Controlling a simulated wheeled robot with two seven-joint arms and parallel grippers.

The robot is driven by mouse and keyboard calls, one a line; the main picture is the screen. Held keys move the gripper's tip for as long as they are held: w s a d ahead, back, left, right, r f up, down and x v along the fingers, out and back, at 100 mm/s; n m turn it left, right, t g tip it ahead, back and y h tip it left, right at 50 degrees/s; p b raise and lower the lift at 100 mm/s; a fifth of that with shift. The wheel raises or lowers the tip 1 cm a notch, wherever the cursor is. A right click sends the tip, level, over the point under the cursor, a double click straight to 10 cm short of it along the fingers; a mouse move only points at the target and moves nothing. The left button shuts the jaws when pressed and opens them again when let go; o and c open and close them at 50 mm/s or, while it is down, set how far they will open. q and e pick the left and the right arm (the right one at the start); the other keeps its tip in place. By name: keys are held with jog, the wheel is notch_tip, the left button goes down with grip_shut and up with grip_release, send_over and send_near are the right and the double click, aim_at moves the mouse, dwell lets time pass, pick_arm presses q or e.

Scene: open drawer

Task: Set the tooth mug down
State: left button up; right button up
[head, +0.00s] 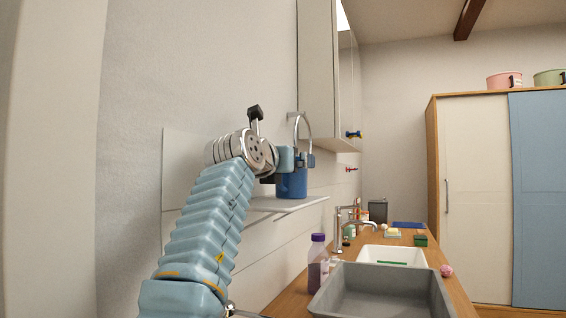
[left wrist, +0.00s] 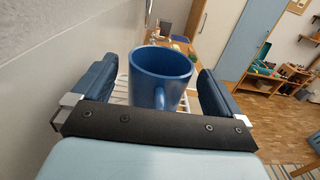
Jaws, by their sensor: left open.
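The blue tooth mug (head: 292,184) appears upright on the white wall shelf (head: 290,205). In the left wrist view the mug (left wrist: 162,70) shows its open rim and its handle, which faces my gripper. My left gripper (head: 288,160) is at the mug in the head view, partly hiding it. In the left wrist view its two fingers are apart on either side of the mug, with a gap visible at each side. White slats of the shelf show beneath the mug there. My right gripper is in neither view.
A mirror cabinet (head: 328,80) hangs above and right of the shelf. Below stands a wooden counter (head: 293,298) with a purple-capped bottle (head: 317,262), a grey bin (head: 380,290), a white basin (head: 392,254) and a tap (head: 339,228). The wall is close on the left.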

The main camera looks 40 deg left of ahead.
pick_arm(q)
jog(key=shift+s+f, duration=0.15)
jog(key=b+v, duration=0.4)
jog(key=v, duration=0.1)
jog(key=shift+s+d+f, duration=0.15)
jog(key=shift+f, duration=0.1)
jog(key=b+v, duration=0.1)
jog(key=v, duration=0.4)
jog(key=b+v, duration=0.1)
jog(key=v, duration=0.2)
jog(key=shift+s+r+b, duration=0.1)
jog(key=shift+r+b, duration=0.25)
jog(key=shift+r, duration=0.05)
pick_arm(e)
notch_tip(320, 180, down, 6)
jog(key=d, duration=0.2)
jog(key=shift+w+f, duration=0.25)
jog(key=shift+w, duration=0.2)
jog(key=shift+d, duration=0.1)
